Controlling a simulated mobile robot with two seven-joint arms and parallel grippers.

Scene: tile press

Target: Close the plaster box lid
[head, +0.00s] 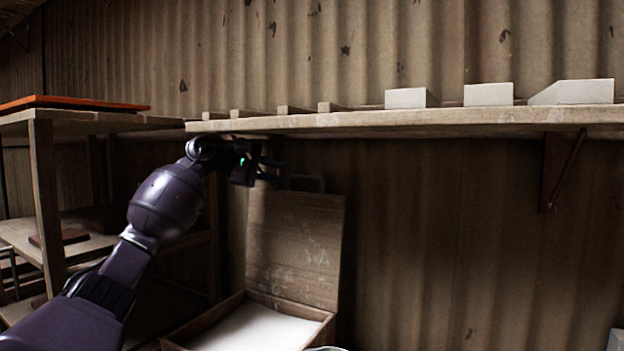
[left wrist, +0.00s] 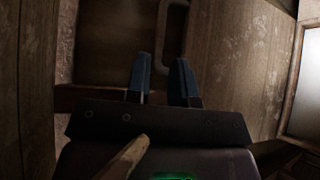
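The plaster box (head: 325,325) stands low in the head view with white plaster (head: 255,328) inside. Its wooden lid (head: 295,250) stands open, nearly upright at the back edge, with pale smears on its inner face. A handle (head: 308,183) sits at the lid's top edge. My left gripper (head: 270,168) is just left of the handle, under the shelf. In the left wrist view, its fingers (left wrist: 161,78) are apart, with the looped handle (left wrist: 165,68) at and beyond the fingertips; I cannot tell if they touch. The lid's face (left wrist: 232,60) lies to the right. My right gripper is not visible.
A wall shelf (head: 420,122) runs close above my left gripper, carrying several pale blocks (head: 488,95) and small wooden pieces. A wooden rack (head: 45,200) with an orange board (head: 70,102) stands at left. The corrugated wall (head: 430,240) is bare right of the lid.

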